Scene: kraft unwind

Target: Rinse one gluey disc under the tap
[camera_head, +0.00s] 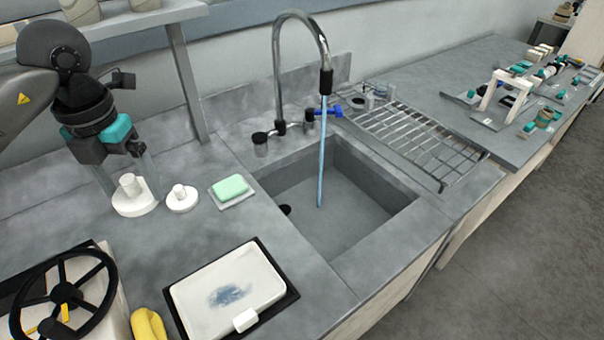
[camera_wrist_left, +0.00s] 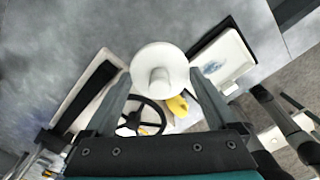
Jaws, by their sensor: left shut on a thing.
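My left gripper (camera_head: 128,178) is shut on a white disc with a knob (camera_head: 135,204), at the left of the sink. The held disc also shows in the left wrist view (camera_wrist_left: 160,75), between the fingertips. A smaller white knobbed disc (camera_head: 182,201) is just to its right on the counter. The tap (camera_head: 325,60) arches over the grey sink (camera_head: 400,204), and a thin blue water stream (camera_head: 321,150) runs from it into the basin. No glue can be made out on either disc. My right gripper is not seen.
A green sponge (camera_head: 231,187) on a small dish lies between the discs and the sink. A white tray (camera_head: 195,303) with a blue smear, a yellow object (camera_head: 148,325) and a black handwheel (camera_head: 88,290) stand in front. A wire rack (camera_head: 415,138) lies right of the sink.

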